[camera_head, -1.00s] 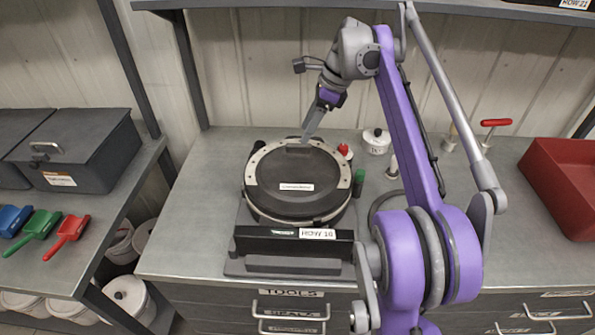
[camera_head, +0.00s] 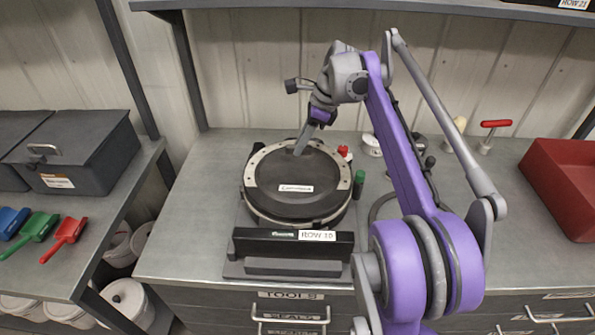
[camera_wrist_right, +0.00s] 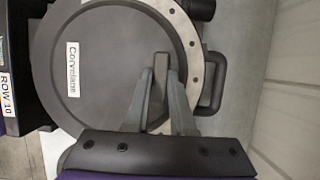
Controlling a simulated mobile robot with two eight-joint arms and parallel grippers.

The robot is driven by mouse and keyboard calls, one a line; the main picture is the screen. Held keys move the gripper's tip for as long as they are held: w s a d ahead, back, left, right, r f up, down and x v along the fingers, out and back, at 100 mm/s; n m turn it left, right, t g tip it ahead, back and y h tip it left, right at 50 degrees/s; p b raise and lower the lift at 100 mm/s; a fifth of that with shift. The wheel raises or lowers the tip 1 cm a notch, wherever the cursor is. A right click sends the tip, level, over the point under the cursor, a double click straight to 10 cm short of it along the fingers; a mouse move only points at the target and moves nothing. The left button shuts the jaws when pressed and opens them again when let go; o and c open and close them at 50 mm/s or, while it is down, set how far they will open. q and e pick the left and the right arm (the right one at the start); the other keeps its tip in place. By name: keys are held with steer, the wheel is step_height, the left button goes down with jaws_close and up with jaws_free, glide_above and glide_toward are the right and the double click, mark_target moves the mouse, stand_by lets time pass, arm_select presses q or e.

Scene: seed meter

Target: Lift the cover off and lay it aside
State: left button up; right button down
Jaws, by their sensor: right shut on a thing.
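The cover (camera_head: 297,188) is a dark round disc with a white label, seated on the seed meter (camera_head: 343,209) with its pale, holed rim around the back. In the right wrist view the cover (camera_wrist_right: 105,70) fills the left and middle, its label reading "Corvelane". My right gripper (camera_head: 299,152) comes down from behind onto the cover's far part. In the right wrist view its fingers (camera_wrist_right: 160,82) are shut on the cover's raised grip (camera_wrist_right: 160,68). I see no gap opening under the cover. My left gripper is not in view.
A dark front plate marked "ROW 10" (camera_head: 317,235) stands before the meter. Red-capped (camera_head: 343,151) and green-capped (camera_head: 358,182) parts are close on its right. A red bin (camera_head: 562,185) sits far right. The bench (camera_head: 192,210) is clear left of the meter.

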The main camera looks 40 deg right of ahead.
steer(key=shift+r, duration=0.1)
step_height(320, 180, up, 10)
steer(key=p, duration=0.2)
stand_by(0.4)
